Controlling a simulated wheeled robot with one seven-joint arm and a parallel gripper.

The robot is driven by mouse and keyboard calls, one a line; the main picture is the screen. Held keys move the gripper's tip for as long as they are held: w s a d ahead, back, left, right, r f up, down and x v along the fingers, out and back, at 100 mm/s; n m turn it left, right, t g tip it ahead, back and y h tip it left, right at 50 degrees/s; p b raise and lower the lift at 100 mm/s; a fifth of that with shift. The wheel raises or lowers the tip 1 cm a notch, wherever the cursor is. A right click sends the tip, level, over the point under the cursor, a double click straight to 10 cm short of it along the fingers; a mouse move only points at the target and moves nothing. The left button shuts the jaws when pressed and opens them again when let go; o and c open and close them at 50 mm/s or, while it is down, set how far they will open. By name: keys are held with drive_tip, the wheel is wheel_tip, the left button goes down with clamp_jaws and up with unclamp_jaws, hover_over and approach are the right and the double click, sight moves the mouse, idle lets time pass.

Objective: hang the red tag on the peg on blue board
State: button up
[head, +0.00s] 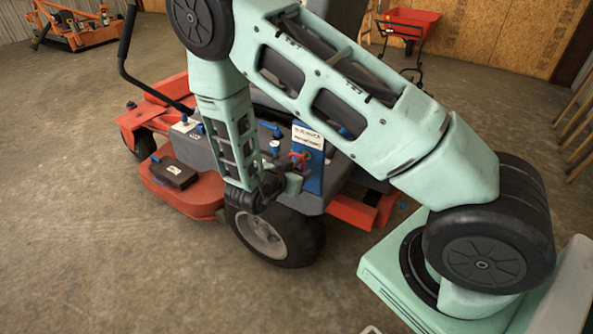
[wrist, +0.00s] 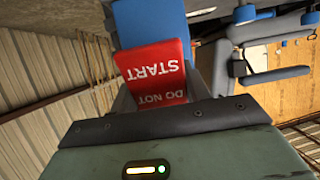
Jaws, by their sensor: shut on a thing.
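The red tag (wrist: 158,72) shows large in the wrist view, with white "DO NOT START" lettering upside down. My gripper (wrist: 160,98) is shut on its lower part in that view. The blue board (wrist: 148,22) shows directly beyond the tag. In the head view the blue board (head: 315,172) stands upright on the mower, with a white label at its top. The red tag (head: 297,156) and my gripper (head: 293,178) are in front of the board's left part, just below the label. I cannot make out the peg or tell whether tag and board touch.
The orange and grey ride-on mower (head: 183,196) carries the board. A black box (head: 174,174) lies on its deck. A black lever (head: 127,45) rises at its left. A red cart (head: 408,24) stands behind. The concrete floor at the front left is clear.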

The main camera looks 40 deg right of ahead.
drive_tip(key=shift+d+f, duration=0.5)
drive_tip(key=shift+d, duration=0.05)
drive_tip(key=o, duration=1)
drive_tip(key=v, duration=1.8)
drive_tip(key=shift+w+a+r+p, duration=0.1)
drive_tip(key=shift+a+r+p, duration=0.2)
drive_tip(key=shift+r+p, duration=0.15)
